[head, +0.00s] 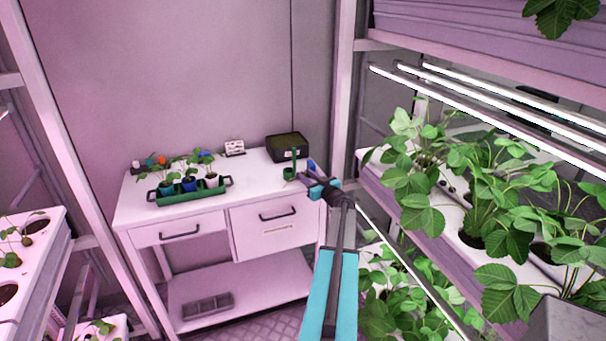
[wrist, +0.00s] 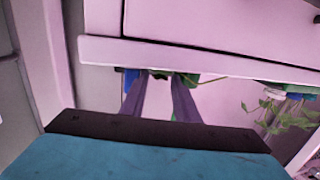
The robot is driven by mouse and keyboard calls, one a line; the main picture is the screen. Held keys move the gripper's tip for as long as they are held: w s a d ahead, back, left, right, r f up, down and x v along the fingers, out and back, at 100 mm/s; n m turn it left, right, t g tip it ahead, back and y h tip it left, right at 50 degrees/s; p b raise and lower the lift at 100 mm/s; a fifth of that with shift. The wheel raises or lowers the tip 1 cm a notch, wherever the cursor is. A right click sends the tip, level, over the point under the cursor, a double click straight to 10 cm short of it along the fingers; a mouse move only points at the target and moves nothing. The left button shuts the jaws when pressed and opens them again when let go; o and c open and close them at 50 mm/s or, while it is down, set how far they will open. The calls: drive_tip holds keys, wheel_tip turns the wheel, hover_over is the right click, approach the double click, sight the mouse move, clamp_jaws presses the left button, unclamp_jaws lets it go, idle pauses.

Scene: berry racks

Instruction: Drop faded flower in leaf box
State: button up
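My gripper (head: 311,167) is at the right end of the white workbench, just right of a small green cup with a tall upright part (head: 290,169). In the wrist view, the two grey-purple fingers of my gripper (wrist: 160,78) point away, with a narrow gap between them. Small green and pale bits (wrist: 160,72) show at the fingertips, and a thin stalk-like line (wrist: 215,77) runs right from there. I cannot tell whether the fingers grip these bits. No faded flower shows clearly. A black open box (head: 287,155), likely the leaf box, stands at the bench's back right.
A green tray (head: 190,194) with potted seedlings stands on the white bench (head: 245,182). A small sign (head: 234,148) stands behind. A rack with leafy plants (head: 470,200) lies close to my arm's right. The bench middle is clear. A grey tray (head: 207,305) sits on the lower shelf.

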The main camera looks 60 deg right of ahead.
drive_tip(key=shift+w+d, duration=0.1)
drive_tip(key=shift+w, duration=0.1)
drive_tip(key=shift+c, duration=0.4)
clamp_jaws()
idle(0.6)
